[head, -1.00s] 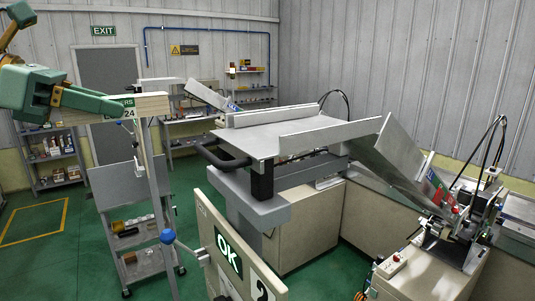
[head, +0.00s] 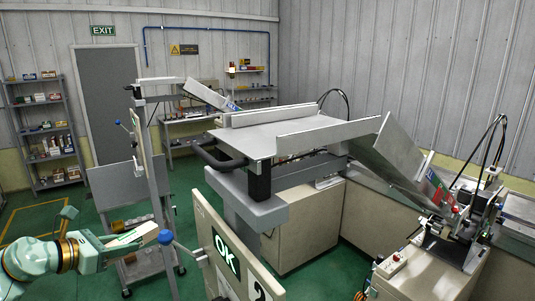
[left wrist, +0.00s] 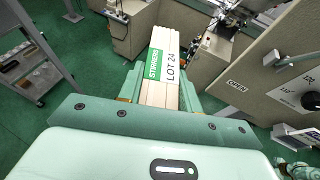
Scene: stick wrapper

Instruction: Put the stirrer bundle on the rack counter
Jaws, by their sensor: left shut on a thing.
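The stirrer bundle (head: 142,235) is a pale block of sticks with a green band, at the lower left of the head view. In the left wrist view the bundle (left wrist: 163,65) shows a green "STIRRERS" strip and a white "LOT 24" label. My left gripper (head: 112,243) is shut on the bundle's near end and holds it in the air, over the green floor. In the left wrist view the jaws (left wrist: 160,98) clasp its sides. I cannot tell for sure which surface is the rack counter; a grey wheeled rack (head: 118,185) stands just behind the bundle.
A beige panel marked OK (head: 205,215) with a blue-knobbed lever (head: 166,237) stands close to the right of the bundle. A grey machine table (head: 290,135) fills the middle. Stocked shelves (head: 48,130) stand at the back left. Open green floor lies at left.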

